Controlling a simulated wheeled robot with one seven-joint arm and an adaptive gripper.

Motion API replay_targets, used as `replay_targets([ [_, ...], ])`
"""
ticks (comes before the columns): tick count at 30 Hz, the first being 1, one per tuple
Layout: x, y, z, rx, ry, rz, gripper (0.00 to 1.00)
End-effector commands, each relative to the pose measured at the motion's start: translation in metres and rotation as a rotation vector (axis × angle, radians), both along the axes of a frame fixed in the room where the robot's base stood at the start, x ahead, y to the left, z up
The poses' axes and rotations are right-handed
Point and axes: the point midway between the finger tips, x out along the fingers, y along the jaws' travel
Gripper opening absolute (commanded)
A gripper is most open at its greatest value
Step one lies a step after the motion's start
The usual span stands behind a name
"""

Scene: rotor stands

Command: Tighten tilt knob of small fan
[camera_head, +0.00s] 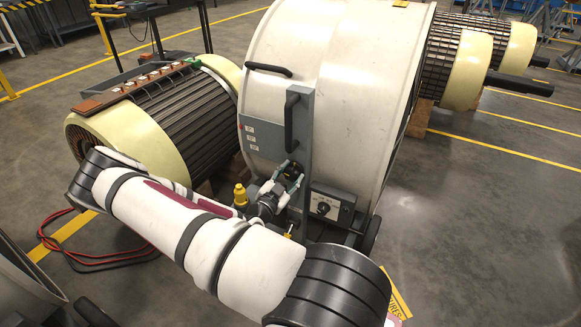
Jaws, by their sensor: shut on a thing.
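The fan (345,85) is a big white drum in the middle of the view, with a grey upright bracket (268,145) and a black handle on its near side. My gripper (289,176) is at the lower part of the bracket, low on the drum's side. Its fingers are closed around a small dark knob (293,168), which looks like the tilt knob. The fingers and wrist hide part of the knob and how it sits on the bracket. Its tightness cannot be told.
A control box with a round dial (324,207) sits right of my gripper. A yellow knob-like part (240,195) is to its left. A ribbed rotor (165,120) stands close on the left, with more rotors (470,65) behind. Red and black cables (85,248) lie on the floor. Floor at right is clear.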

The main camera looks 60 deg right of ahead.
Motion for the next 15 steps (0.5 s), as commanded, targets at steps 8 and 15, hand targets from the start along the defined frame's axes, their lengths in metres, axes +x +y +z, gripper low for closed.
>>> replay_targets([
  [8,-0.0010,-0.0003,0.0029,0.021,-0.259,0.000,0.14],
  [15,-0.0014,-0.0004,0.0021,0.040,-0.487,0.000,0.14],
])
